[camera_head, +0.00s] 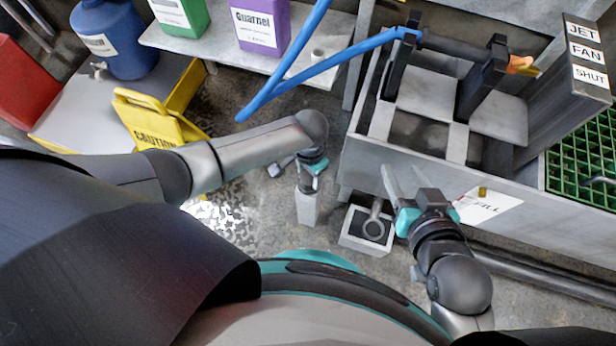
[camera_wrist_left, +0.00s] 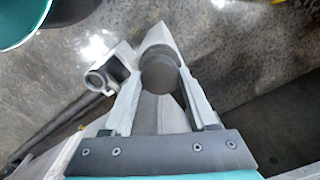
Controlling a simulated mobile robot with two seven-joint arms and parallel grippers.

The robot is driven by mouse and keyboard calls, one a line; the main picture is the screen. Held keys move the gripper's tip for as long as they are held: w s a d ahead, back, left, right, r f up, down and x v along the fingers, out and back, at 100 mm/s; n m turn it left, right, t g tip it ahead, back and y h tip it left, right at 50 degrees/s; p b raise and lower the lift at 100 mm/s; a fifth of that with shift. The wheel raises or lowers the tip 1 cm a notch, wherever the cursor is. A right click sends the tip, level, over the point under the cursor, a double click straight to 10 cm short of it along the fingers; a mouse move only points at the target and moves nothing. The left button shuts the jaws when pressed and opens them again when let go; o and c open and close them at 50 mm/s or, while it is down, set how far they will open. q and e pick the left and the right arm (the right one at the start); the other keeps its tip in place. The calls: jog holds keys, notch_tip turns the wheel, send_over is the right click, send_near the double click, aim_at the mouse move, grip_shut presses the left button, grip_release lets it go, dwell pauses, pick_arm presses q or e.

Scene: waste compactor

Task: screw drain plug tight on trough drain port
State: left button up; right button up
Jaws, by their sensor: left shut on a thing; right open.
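My right gripper (camera_head: 404,182) is open and empty beside the trough's front wall.
A yellow caution sign (camera_head: 150,120) stands to the left, near a wet floor patch. A shelf (camera_head: 325,65) with bottles stands at the back. A pipe (camera_head: 535,285) runs along the floor at right.

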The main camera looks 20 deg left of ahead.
aim_at(309, 177)
pick_arm(q)
jog(key=shift+r+p, duration=2.4)
jog(key=shift+p, duration=0.15)
pick_arm(e)
notch_tip(309, 177, up, 5)
jog(key=shift+r, duration=0.2)
pick_arm(q)
jog(key=shift+f, duration=0.15)
pick_arm(e)
jog(key=shift+f, duration=0.1)
